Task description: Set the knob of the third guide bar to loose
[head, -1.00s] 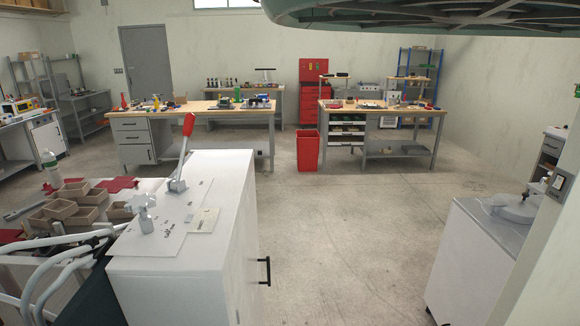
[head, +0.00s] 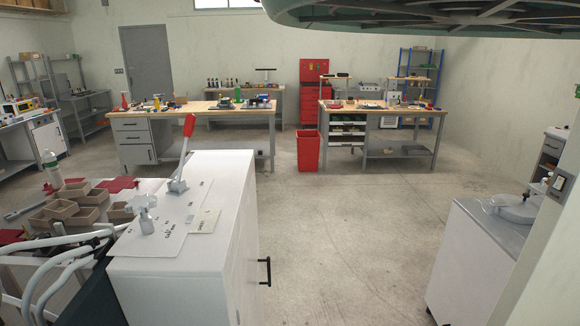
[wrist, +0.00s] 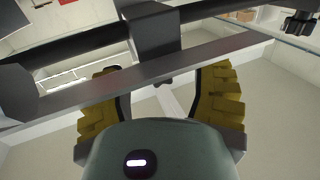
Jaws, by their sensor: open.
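In the wrist view, my gripper (wrist: 160,98) is open, its two yellow ribbed fingers spread apart. A grey flat bar (wrist: 205,62) crosses the picture just beyond the fingers. Behind it is a darker bar with a dark block (wrist: 152,38) on it, roughly in line with the gap between the fingers. A small dark part shows just under the grey bar, between the fingers. A black knob-like part (wrist: 299,22) is at the top right. I cannot tell which of these belongs to the third guide bar, or its knob's setting. The head view does not show my gripper.
In the head view, a white cabinet (head: 190,262) stands in front, carrying a red-handled lever (head: 187,135) and a grey star-shaped knob (head: 144,212). Brown open boxes (head: 85,200) sit to its left. A red bin (head: 310,150) stands by the workbenches. The floor between is clear.

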